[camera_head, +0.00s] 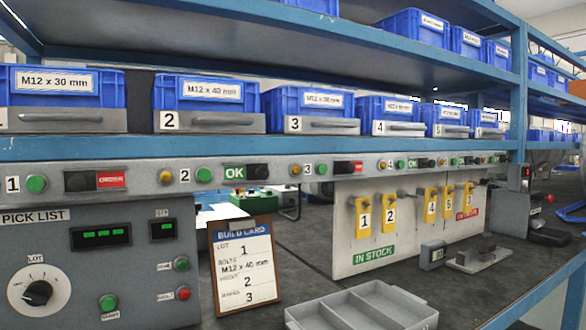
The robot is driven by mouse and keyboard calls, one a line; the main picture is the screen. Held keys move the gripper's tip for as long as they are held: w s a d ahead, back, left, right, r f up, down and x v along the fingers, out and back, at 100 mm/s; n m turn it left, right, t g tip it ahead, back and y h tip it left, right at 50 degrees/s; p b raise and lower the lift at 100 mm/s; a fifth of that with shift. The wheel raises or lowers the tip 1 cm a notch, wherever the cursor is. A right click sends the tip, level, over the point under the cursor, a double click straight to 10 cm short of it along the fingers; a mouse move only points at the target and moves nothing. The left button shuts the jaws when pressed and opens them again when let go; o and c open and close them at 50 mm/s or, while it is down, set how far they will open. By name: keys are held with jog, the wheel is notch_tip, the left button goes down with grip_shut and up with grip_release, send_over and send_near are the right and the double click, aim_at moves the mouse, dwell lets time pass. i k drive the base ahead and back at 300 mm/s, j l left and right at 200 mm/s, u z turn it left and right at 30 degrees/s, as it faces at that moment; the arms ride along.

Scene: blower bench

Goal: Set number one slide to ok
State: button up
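The number one slide (80,181) is on the grey rail at the left, right of the white label 1 (12,184) and a green button (36,183). Its black knob sits at the left of its slot, and a red plate reading ORDER (111,180) shows to its right. No green OK shows on it. The number two slide (257,172) has its black knob at the right, with green OK (235,173) showing to its left. The number three slide (341,168) shows red at its right. My gripper is not in view.
Blue bins (210,92) stand on the shelf above the rail. Below are the pick list panel (95,250), a build card (245,265), a grey divided tray (362,308) and a white board with yellow tags (390,235). Space before the number one slide looks clear.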

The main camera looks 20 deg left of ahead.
aim_at(74, 181)
jog(key=u, duration=2.25)
